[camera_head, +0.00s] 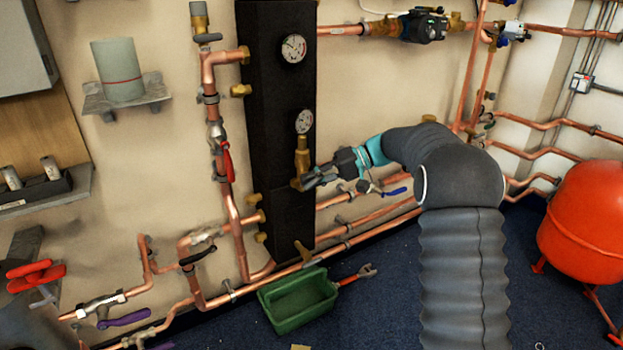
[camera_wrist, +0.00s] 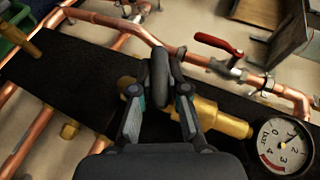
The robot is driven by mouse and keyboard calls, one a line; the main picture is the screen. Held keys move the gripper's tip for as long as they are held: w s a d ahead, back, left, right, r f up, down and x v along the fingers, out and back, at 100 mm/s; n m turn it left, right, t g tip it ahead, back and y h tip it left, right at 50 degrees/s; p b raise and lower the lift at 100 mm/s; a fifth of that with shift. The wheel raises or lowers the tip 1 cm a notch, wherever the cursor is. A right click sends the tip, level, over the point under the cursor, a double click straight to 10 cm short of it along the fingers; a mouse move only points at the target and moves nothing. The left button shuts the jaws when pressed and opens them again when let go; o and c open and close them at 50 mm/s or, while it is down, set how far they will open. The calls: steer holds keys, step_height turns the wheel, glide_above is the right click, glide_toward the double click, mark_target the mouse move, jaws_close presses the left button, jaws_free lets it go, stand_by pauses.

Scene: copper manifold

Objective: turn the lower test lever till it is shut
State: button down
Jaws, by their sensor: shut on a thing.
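The lower test lever (camera_wrist: 161,78) is a dark, rounded handle beside a brass valve body (camera_wrist: 222,117) on the black manifold (camera_wrist: 75,75). In the head view the brass body (camera_head: 302,157) stands just below the lower gauge (camera_head: 304,121), on the front of the black column (camera_head: 277,90). My gripper (camera_wrist: 161,92) is shut on the lever, with one finger on each side of it. In the head view my gripper (camera_head: 305,182) reaches in from the right and hides most of the lever. How far the lever is turned cannot be told.
A red lever (camera_head: 228,160) sits on the copper pipe left of the column. A blue lever (camera_head: 395,191) lies below my wrist. A green tub (camera_head: 300,298) and a red-handled wrench (camera_head: 358,274) are on the floor. A red vessel (camera_head: 585,215) stands at right.

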steer(key=m+g+y, duration=0.1)
steer(key=y, duration=0.3)
steer(key=shift+f+m+g, duration=0.1)
steer(key=shift+m+g, duration=0.3)
steer(key=shift+y, duration=0.5)
steer(key=c, duration=1.2)
jaws_free()
steer(key=v, duration=1.2)
